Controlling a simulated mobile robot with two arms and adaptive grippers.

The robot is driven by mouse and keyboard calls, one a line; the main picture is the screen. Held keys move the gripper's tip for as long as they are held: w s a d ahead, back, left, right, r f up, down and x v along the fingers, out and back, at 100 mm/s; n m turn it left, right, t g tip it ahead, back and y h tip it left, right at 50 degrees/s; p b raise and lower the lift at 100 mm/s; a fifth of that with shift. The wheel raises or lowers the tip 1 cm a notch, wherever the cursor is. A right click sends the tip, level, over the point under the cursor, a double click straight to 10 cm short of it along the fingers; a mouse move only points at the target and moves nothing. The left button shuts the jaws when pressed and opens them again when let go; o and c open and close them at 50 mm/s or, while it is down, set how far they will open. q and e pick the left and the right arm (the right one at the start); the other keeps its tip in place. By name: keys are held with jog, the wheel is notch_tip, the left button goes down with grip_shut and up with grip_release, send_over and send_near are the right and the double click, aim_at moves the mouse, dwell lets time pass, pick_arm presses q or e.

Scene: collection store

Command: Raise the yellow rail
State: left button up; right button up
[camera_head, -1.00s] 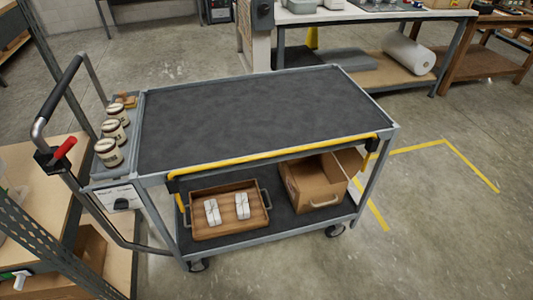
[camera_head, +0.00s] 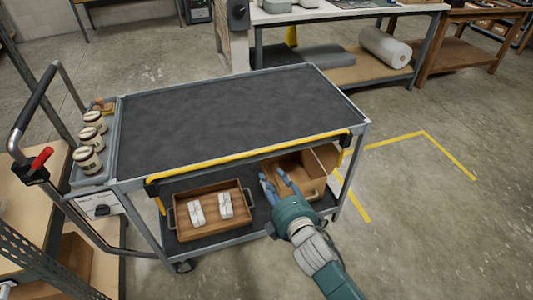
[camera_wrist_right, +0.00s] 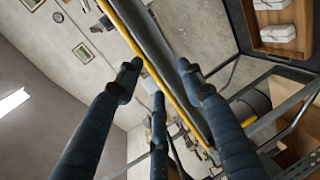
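The yellow rail (camera_head: 250,156) runs along the near long side of the grey cart, at the edge of its dark top (camera_head: 235,110). My right gripper (camera_head: 276,176) is in front of the cart, below the rail in the head view, with its blue fingers apart. In the right wrist view the fingers (camera_wrist_right: 158,80) are spread and hold nothing. The yellow rail (camera_wrist_right: 150,65) passes behind the gap between them. I see no contact with it. My left gripper is not in view.
The lower shelf holds a wooden tray (camera_head: 243,189) with white wrapped bundles and an open cardboard box (camera_head: 312,187), partly behind my right gripper. Jars (camera_head: 88,160) stand at the cart's left end. The cart top is bare. Floor to the right is clear.

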aim_at(258, 152)
jog(key=shift+n, duration=0.4)
jog(key=w+a, duration=0.1)
jog(key=w, duration=0.2)
jog(key=w+a, duration=0.1)
jog(key=w, duration=0.3)
jog(key=w+a+r, duration=0.1)
jog(key=w, duration=0.2)
jog(key=shift+w+a, duration=0.2)
jog(key=shift+a, duration=0.2)
grip_shut()
